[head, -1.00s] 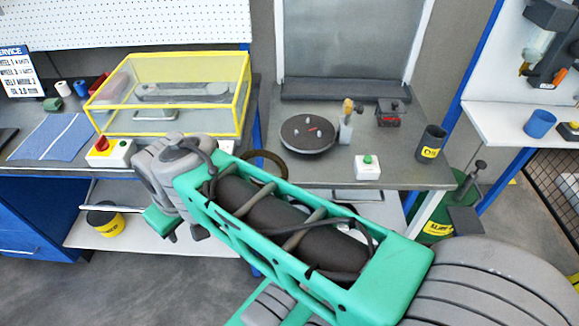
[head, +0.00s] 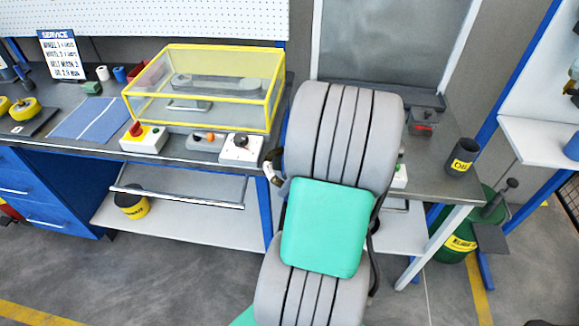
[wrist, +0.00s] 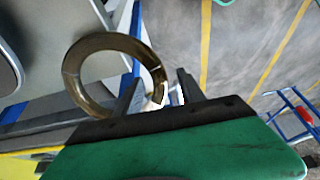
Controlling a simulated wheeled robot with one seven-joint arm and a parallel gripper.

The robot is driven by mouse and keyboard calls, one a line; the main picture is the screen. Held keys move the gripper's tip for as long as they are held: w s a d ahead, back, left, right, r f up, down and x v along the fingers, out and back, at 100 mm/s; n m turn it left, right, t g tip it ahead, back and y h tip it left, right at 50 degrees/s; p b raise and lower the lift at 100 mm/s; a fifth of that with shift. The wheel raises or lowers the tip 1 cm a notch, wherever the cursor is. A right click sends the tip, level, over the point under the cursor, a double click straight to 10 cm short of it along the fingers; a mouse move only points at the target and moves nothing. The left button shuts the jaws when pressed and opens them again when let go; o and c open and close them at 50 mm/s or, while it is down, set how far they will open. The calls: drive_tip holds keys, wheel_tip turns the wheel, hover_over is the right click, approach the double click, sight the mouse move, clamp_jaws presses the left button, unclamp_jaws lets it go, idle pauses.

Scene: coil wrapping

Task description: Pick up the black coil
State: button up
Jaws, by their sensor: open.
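The coil (wrist: 72,78) is a dark, brownish, shiny ring in the wrist view. My gripper (wrist: 160,85) is open. One finger overlaps the ring's lower right part and the other stands to its right, so the ring's right rim shows between the fingertips. I cannot tell whether either finger touches it.
The bench (head: 440,190) carries a yellow-framed clear case (head: 205,90), a red-button box (head: 143,138), a knob box (head: 240,148) and a dark oil cup (head: 462,157). A green bin (head: 455,235) stands at the right. The floor in front is open.

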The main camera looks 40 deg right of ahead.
drive_tip(key=shift+x, duration=1.15)
drive_tip(key=shift+c, duration=0.5)
clamp_jaws()
drive_tip(key=shift+r, duration=0.1)
